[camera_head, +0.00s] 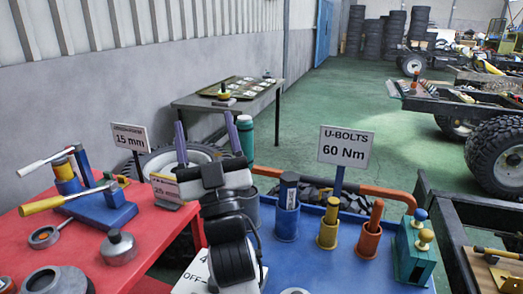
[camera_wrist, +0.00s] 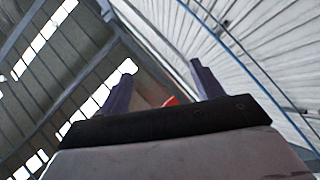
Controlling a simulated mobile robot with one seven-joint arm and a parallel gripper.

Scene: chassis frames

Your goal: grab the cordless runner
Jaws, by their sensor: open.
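My gripper (camera_head: 204,118) points upward in the head view, its two purple fingers wide apart with nothing between them. In the wrist view my gripper (camera_wrist: 162,68) is also open, facing the roof and a pale wall. I cannot tell for sure which thing is the cordless runner. A dark blue upright tool (camera_head: 289,190) stands in a blue cup on the blue bench (camera_head: 325,270), right of my arm and lower in the picture than the fingers.
A red table (camera_head: 80,258) at left bears a yellow-handled wrench (camera_head: 65,200) and metal parts. A "60 Nm" sign (camera_head: 345,147) rises behind the cups. A teal block (camera_head: 412,256) with knobs sits at the bench's right. Green floor (camera_head: 340,105) is clear behind.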

